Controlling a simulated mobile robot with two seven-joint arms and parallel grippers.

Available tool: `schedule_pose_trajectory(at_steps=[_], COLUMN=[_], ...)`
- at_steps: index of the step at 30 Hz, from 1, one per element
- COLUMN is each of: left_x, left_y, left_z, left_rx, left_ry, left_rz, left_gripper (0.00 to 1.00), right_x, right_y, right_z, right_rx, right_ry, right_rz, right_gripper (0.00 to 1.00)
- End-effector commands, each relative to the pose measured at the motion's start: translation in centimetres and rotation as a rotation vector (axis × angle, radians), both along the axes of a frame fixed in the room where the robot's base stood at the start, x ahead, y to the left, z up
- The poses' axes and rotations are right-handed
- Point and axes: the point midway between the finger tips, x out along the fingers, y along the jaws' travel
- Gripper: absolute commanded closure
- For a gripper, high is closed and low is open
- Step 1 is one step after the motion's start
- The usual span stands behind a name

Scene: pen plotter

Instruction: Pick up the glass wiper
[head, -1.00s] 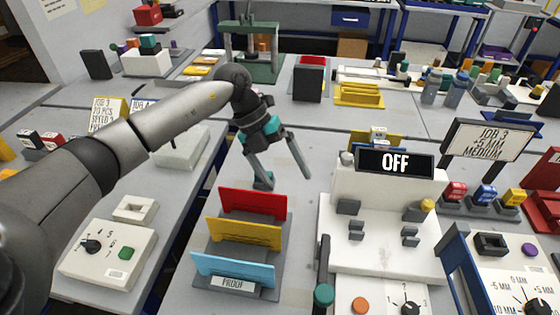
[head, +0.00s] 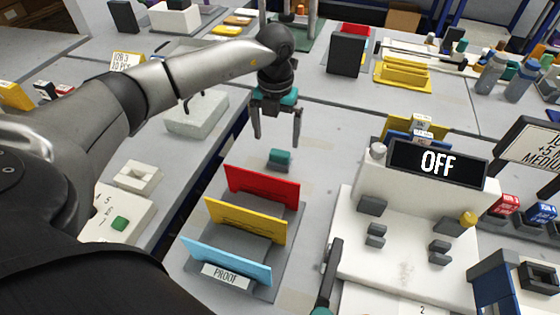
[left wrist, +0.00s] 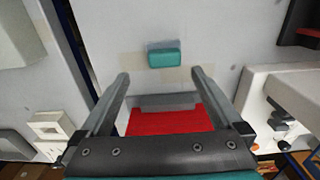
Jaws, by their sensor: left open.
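A small teal block with a dark base (head: 279,158), which I take to be the glass wiper, lies on the grey table just behind the red panel of the card rack. It also shows in the left wrist view (left wrist: 164,55), just beyond the fingertips and roughly centred between them. My left gripper (head: 277,140) is open and empty, fingers pointing down over the table close to the block. In the left wrist view its two fingers (left wrist: 160,74) are spread apart with nothing between them.
The rack's red panel (head: 262,187) stands close in front of the block, with yellow and blue panels nearer. A white machine with an OFF display (head: 437,162) stands to the right. A dark upright block (head: 346,55) is farther back.

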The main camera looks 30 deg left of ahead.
Motion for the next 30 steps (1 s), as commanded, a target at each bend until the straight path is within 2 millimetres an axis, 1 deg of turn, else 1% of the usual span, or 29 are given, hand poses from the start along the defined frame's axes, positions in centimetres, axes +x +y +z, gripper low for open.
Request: schedule_pose_trajectory(at_steps=[3, 7, 11, 15, 17, 22, 23, 30], left_x=[0.0, 0.1, 0.4, 0.4, 0.4, 0.4, 0.4, 0.4], left_y=[-0.1, -0.3, -0.7, -0.7, -0.7, -0.7, -0.7, -0.6], left_z=[-0.6, -1.6, -3.5, -5.4, -5.7, -5.6, -5.6, -5.6], left_rx=[-0.001, -0.001, -0.002, -0.001, -0.001, -0.002, -0.002, -0.002], left_ry=[0.0, 0.003, 0.003, 0.002, 0.001, -0.001, -0.001, -0.001], left_rz=[-0.001, -0.001, -0.001, 0.001, 0.0, 0.0, 0.0, 0.0], left_gripper=[0.0, 0.0, 0.0, 0.0, 0.0, 0.0, 0.01, 0.28], right_x=[1.0, 1.4, 1.7, 2.2, 2.5, 2.7, 2.7, 2.6], right_y=[-0.6, -0.9, -0.9, -1.0, -1.0, -1.1, -1.1, -1.1], right_z=[0.0, -0.3, -0.9, -1.2, -1.2, -1.1, -1.1, -1.1], right_rx=[-0.007, -0.01, -0.011, -0.011, -0.011, -0.011, -0.011, -0.013], right_ry=[-0.017, -0.024, -0.029, -0.037, -0.041, -0.045, -0.045, -0.044], right_rz=[-0.001, -0.001, -0.002, -0.004, -0.004, -0.005, -0.005, -0.005], right_gripper=[0.5, 0.5, 0.5, 0.5, 0.5, 0.5, 0.5, 0.5])
